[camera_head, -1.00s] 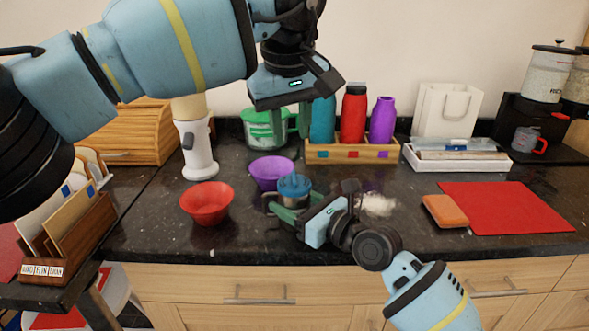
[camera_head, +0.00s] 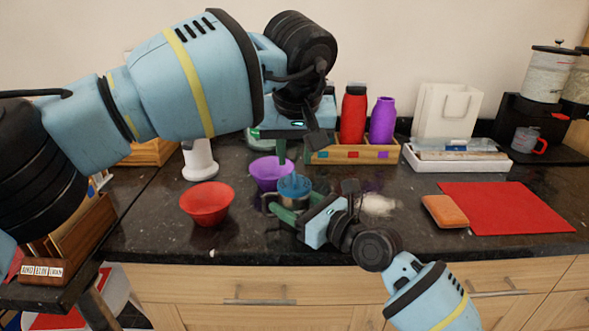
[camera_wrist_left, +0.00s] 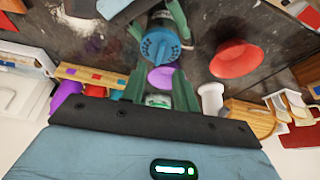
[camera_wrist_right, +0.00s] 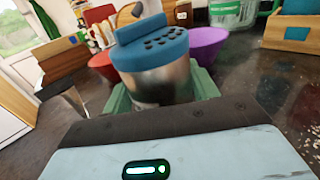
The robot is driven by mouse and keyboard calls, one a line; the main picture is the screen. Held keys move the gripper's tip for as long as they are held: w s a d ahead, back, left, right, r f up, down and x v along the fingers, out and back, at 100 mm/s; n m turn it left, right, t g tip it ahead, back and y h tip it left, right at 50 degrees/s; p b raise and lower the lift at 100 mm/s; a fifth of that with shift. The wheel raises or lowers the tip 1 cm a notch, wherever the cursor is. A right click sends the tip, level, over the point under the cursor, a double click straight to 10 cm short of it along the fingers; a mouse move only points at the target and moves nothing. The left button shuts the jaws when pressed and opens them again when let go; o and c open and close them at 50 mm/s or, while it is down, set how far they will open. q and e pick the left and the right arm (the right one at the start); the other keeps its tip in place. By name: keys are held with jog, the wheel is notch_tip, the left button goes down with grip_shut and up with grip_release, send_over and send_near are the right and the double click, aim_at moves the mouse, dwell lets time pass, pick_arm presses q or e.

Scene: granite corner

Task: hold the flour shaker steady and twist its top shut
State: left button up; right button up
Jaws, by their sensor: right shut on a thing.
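The flour shaker (camera_head: 295,200) stands upright on the dark counter, with a steel body and a side handle. Its blue perforated top (camera_wrist_right: 152,50) has a raised ridge and sits on the body; I cannot tell how tightly it is turned. My right gripper (camera_head: 287,211) is shut around the shaker's body, below the top. My left gripper (camera_head: 286,163) points down above the shaker, fingers apart and empty. In the left wrist view the blue top (camera_wrist_left: 160,44) lies beyond the open fingers, not between them.
A purple bowl (camera_head: 268,174) stands close behind the shaker and a red bowl (camera_head: 207,204) to its left. White powder (camera_head: 378,205) lies to the right. A wooden tray with bottles (camera_head: 350,155) stands behind. An orange block (camera_head: 445,211) and red mat (camera_head: 505,207) lie at right.

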aim_at(294, 177)
pick_arm(q)
jog(key=shift+x, duration=2.6)
jog(key=shift+c, duration=0.3)
grip_shut()
